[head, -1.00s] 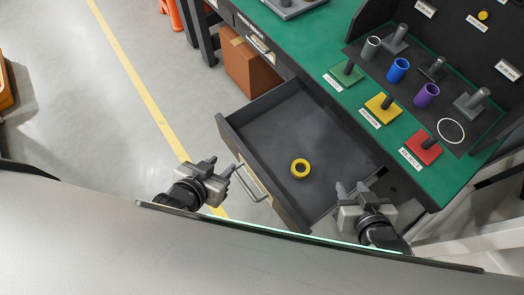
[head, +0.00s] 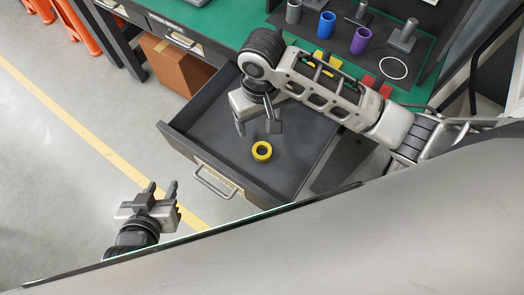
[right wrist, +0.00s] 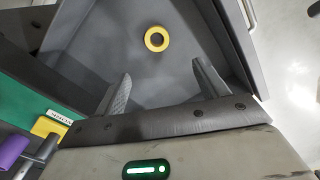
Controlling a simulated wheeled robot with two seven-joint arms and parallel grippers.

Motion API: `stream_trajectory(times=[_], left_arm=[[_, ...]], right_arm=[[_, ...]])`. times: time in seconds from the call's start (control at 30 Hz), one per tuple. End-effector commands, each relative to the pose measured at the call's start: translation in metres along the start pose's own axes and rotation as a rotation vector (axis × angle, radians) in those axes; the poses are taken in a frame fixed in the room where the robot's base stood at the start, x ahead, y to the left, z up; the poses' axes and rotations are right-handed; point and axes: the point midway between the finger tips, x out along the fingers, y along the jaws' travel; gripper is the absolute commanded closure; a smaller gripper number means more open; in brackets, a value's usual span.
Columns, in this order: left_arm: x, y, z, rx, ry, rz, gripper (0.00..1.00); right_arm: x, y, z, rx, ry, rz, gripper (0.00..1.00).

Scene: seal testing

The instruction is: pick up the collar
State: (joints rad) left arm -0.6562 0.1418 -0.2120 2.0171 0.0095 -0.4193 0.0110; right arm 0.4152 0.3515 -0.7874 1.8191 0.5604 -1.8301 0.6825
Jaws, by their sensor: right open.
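The collar (head: 262,151) is a yellow ring lying flat on the floor of the open grey drawer (head: 205,135). It also shows in the right wrist view (right wrist: 157,39), just beyond and between the spread fingertips. My right gripper (head: 257,128) is open and empty over the drawer, pointing down, close to the collar and apart from it. It also shows in the right wrist view (right wrist: 161,72). My left gripper (head: 161,187) has its fingers apart and is empty, outside the drawer over the floor at lower left.
The green bench (head: 214,25) is behind the drawer, with a blue cylinder (head: 327,25), a purple cylinder (head: 361,40) and grey posts on a dark panel. My right arm covers part of the bench. A brown box (head: 175,65) stands left of the drawer.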

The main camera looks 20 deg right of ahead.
Motion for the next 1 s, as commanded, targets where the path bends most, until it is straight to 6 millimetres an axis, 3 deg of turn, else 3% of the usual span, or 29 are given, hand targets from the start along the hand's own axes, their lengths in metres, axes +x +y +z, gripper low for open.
stream_trajectory(times=[0.5,0.77,1.0], left_arm=[[0.004,0.001,0.007,0.0,0.001,0.006,0.64],[0.005,0.002,0.01,0.001,-0.003,0.008,0.64],[0.008,0.002,0.011,0.003,0.002,0.01,0.64]], right_arm=[[0.093,0.004,0.002,0.002,-0.013,0.015,0.27],[0.111,0.005,0.001,0.003,-0.01,0.014,0.27],[0.147,0.007,0.001,0.002,-0.011,0.014,0.27]])
